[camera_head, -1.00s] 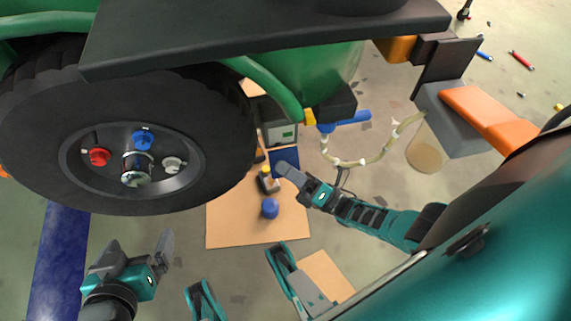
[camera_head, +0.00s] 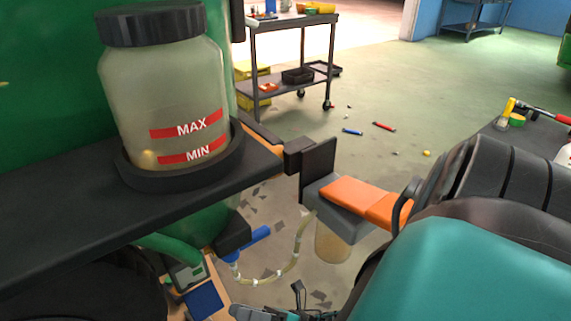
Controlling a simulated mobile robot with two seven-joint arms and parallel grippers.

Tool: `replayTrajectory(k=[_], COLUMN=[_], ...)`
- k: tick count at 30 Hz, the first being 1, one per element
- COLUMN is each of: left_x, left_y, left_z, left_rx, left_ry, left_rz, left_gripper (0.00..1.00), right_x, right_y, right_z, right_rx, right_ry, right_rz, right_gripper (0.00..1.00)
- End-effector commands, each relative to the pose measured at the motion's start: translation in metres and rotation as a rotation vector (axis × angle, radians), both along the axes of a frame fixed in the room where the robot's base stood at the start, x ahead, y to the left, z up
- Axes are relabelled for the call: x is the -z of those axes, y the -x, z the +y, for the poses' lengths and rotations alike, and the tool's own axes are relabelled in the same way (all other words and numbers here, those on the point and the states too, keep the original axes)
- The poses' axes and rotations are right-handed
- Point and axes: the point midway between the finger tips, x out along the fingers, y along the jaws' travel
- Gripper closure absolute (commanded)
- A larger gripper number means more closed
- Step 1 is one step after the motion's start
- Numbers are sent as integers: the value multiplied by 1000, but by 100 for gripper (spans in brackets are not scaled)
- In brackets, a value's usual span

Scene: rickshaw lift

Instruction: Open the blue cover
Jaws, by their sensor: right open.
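My right gripper (camera_head: 250,313) only just shows at the bottom edge, left of centre. Its grey finger points left, and the rest is cut off by the frame. It is open, and I see nothing held in it. A flat dark blue panel (camera_head: 205,301) lies low at the left of the gripper, beside a device with a green screen (camera_head: 188,272). A bright blue handle-like part (camera_head: 256,238) is above the gripper, at the end of a pale hose. I cannot tell which blue part is the cover. My left gripper is out of view.
A black-capped jar (camera_head: 165,95) marked MAX and MIN stands on a dark shelf (camera_head: 60,215). The hose (camera_head: 290,268) hangs below an orange-topped grey block (camera_head: 355,200). A cart (camera_head: 290,60) stands behind. Small items lie on the otherwise open floor.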

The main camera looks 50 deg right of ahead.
Motion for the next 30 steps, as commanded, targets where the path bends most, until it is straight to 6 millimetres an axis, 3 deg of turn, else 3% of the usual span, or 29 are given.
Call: replayTrajectory(k=[6,12,30], left_x=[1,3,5], left_y=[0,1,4], left_z=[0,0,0], left_rx=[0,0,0], left_ry=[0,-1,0], left_rz=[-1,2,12], left_gripper=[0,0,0], right_x=[0,0,-1], right_y=[42,63,69], right_z=[-31,-47,-52], right_rx=[-1,-1,-2], right_ry=[0,-1,-2], right_rz=[1,-2,-2], right_gripper=[48,48,48])
